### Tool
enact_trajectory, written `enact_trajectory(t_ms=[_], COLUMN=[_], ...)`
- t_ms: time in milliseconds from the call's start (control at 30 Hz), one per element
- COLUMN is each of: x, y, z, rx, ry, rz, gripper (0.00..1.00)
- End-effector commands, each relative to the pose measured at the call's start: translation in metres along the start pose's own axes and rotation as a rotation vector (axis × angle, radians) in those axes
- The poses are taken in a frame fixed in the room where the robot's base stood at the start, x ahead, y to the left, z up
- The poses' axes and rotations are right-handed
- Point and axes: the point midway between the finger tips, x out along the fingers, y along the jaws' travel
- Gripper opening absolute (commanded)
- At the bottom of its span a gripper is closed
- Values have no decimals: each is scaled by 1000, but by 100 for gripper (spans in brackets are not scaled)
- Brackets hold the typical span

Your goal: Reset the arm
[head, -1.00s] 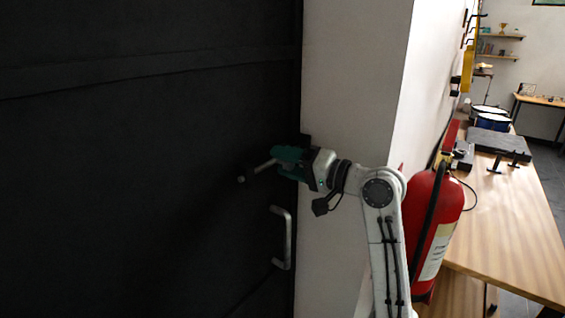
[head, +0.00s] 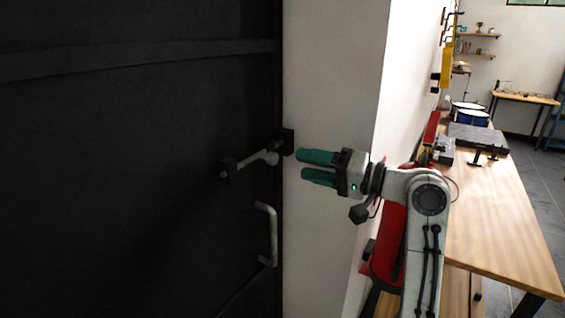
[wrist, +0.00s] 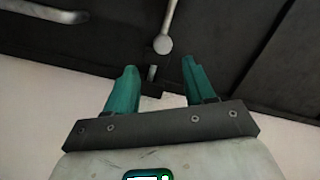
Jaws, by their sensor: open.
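My gripper (head: 300,166) has two green fingers that stand apart with nothing between them. In the head view it is in front of the pale wall, just right of the dark door's edge. A grey latch lever with a round knob (head: 271,158) is on the door to its left, apart from the fingertips. In the wrist view the open fingers (wrist: 158,75) point toward the door, and the lever's knob (wrist: 162,45) shows just beyond them. My arm is bent, its upright link rising at the lower right of the head view.
The dark door (head: 120,170) fills the left, with a grey pull handle (head: 269,232) below the latch. A red fire extinguisher (head: 386,250) is behind my arm. A wooden bench (head: 500,235) with drums and instruments runs along the right. Floor shows at far right.

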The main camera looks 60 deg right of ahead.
Motion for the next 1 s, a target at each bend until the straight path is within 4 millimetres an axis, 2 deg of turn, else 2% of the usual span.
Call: enact_trajectory(t_ms=[300,367,467,567,600,767,800,867,900,1000], x=[2,7,21,35,39,34,27,13,2,-36], y=[3,10,36,73,89,147,160,179,190,216], z=[3,12,42,91,114,210,234,269,291,340], rx=[0,0,-8,-36,-54,-156,-189,-245,-288,-409], ry=[-5,-19,-64,-147,-190,-392,-452,-546,-613,-792], rz=[7,24,89,196,245,437,484,555,601,709], gripper=[54,54,54,54,54,54,54,54,54,54])
